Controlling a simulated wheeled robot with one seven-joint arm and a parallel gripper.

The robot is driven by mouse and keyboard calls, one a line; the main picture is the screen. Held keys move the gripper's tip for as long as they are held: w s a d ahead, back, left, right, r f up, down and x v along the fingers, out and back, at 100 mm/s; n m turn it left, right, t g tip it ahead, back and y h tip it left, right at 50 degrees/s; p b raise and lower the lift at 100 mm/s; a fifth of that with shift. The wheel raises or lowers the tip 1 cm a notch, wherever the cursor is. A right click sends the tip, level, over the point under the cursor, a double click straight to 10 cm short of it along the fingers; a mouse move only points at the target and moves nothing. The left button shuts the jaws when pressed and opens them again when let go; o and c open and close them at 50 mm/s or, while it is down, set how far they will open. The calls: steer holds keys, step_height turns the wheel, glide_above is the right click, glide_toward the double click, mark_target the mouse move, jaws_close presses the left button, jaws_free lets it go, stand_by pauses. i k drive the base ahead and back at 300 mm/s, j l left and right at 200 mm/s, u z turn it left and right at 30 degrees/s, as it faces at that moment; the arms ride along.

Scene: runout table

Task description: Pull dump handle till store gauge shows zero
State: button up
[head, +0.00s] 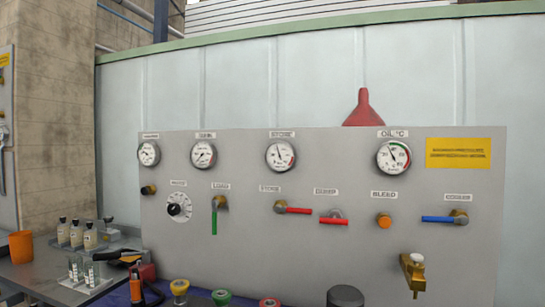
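The dump handle (334,221) is a short red lever on a grey pivot, under a label that seems to read DUMP, right of the panel's middle. It lies about level. The store gauge (280,156) is a round white dial above and to its left, under a label reading STORE. Its needle seems to point up and slightly left; the numbers are too small to read. My gripper is not in view.
The grey panel (240,265) also carries a red store lever (297,210) close left of the dump handle, a green lever (214,222), an orange bleed knob (384,220), a blue lever (437,219) and a brass tap (414,272). Bottles (76,234) stand at left.

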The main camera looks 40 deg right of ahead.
mark_target(333, 220)
steer(key=z, duration=1.45)
